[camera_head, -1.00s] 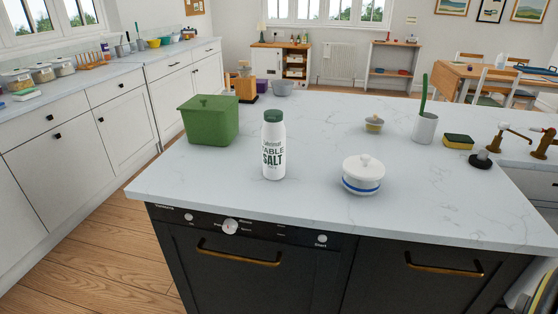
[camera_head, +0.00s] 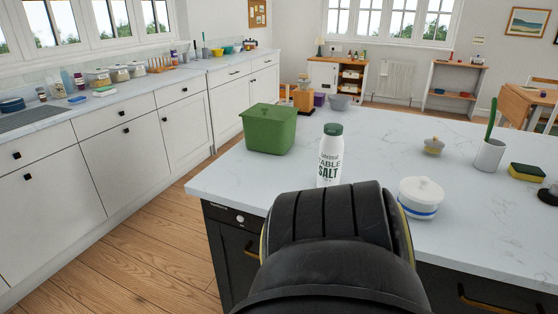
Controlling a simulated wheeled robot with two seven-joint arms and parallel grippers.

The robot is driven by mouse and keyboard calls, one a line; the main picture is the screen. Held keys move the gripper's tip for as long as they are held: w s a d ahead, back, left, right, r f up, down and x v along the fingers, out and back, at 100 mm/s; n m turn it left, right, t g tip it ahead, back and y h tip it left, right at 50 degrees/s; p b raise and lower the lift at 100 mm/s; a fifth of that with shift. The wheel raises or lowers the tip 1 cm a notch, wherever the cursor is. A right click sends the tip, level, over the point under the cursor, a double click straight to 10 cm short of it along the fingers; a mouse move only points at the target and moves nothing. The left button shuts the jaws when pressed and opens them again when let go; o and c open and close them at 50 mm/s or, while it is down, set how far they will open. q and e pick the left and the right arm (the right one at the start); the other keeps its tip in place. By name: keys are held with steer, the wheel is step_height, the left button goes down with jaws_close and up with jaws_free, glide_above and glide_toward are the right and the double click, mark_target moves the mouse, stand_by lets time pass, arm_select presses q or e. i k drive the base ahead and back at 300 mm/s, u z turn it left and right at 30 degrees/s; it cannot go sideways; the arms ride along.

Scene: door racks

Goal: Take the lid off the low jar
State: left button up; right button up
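The low jar (camera_head: 417,207) is white with a blue band near its base, and stands upright on the island worktop. Its white lid (camera_head: 421,189), with a small round knob, sits on top of it. Neither of my grippers shows in the head view. A large dark part of my own arm fills the lower middle of the view, just left of the jar, and hides some of the worktop edge and the cabinet front.
A white salt bottle (camera_head: 330,160) with a green cap stands left of the jar. A green lidded box (camera_head: 270,130) is further left. Behind the jar are a small lidded pot (camera_head: 434,146), a white utensil cup (camera_head: 490,155) and a sponge (camera_head: 526,172). The worktop between is clear.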

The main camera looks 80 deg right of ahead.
mark_target(421, 189)
steer(key=u, duration=0.05)
steer(key=k, duration=1.25)
steer(key=z, duration=1.25)
